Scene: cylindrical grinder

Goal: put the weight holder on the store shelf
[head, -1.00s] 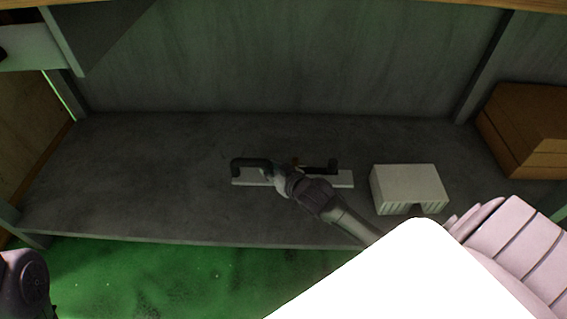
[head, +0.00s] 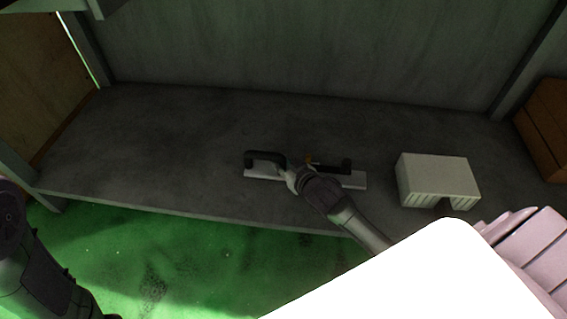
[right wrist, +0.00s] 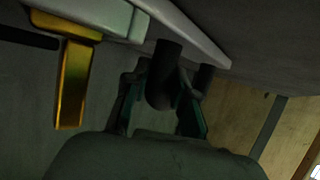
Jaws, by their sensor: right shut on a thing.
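The weight holder is a pale flat bar (head: 262,174) with a dark bent handle (head: 266,156) and a small orange-brown part near its middle. My right gripper (head: 290,175) reaches in from the lower right and is shut on it. In the right wrist view, the dark handle (right wrist: 163,78) sits between my two fingers, with a pale plate and a gold lever (right wrist: 75,85) beside it. The holder is over the grey store shelf (head: 150,150); I cannot tell whether it touches the surface. Part of my left arm shows at the lower left, its gripper out of view.
A white slotted box (head: 438,178) stands on the shelf to the right of the holder. A brown box (head: 545,130) is at the far right. The shelf's left part is bare. A back wall and uprights bound it, with green floor (head: 190,250) in front.

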